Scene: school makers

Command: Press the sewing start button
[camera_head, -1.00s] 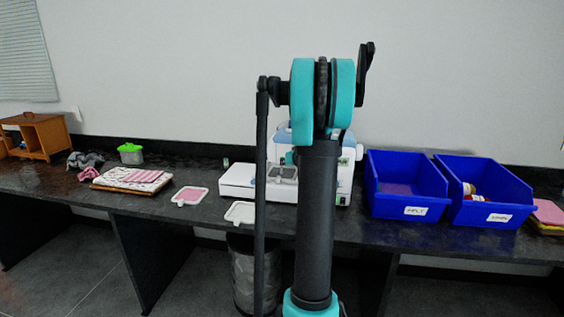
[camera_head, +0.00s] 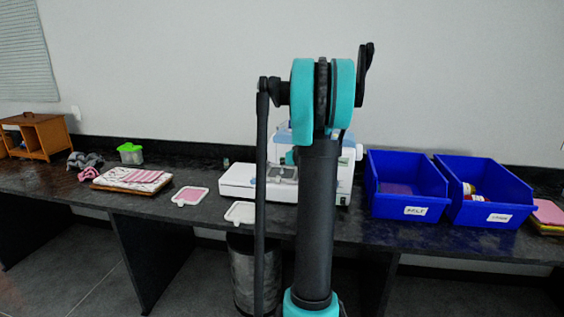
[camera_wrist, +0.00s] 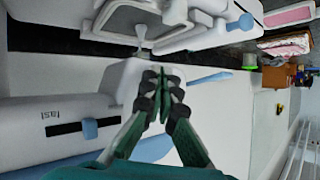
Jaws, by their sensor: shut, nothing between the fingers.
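The white sewing machine (camera_head: 237,181) stands on the dark counter, partly hidden behind my arm in the head view. In the wrist view its white body (camera_wrist: 60,85) fills the left side. A black slot with a blue slider knob (camera_wrist: 90,128) and the word "fast" shows there. A grey-white embroidery hoop (camera_wrist: 125,22) shows at the top. My gripper (camera_wrist: 162,72) is shut and empty, its tips close in front of the white machine. I cannot tell whether they touch it. I cannot make out the start button; the fingers may cover it.
Two labelled blue bins (camera_head: 412,187) stand right of the machine. Small frames (camera_head: 189,196) and folded cloth (camera_head: 133,178) lie to its left. A green-lidded container (camera_head: 130,153) and a wooden box (camera_head: 40,136) stand farther left. A bin (camera_head: 243,270) stands under the counter.

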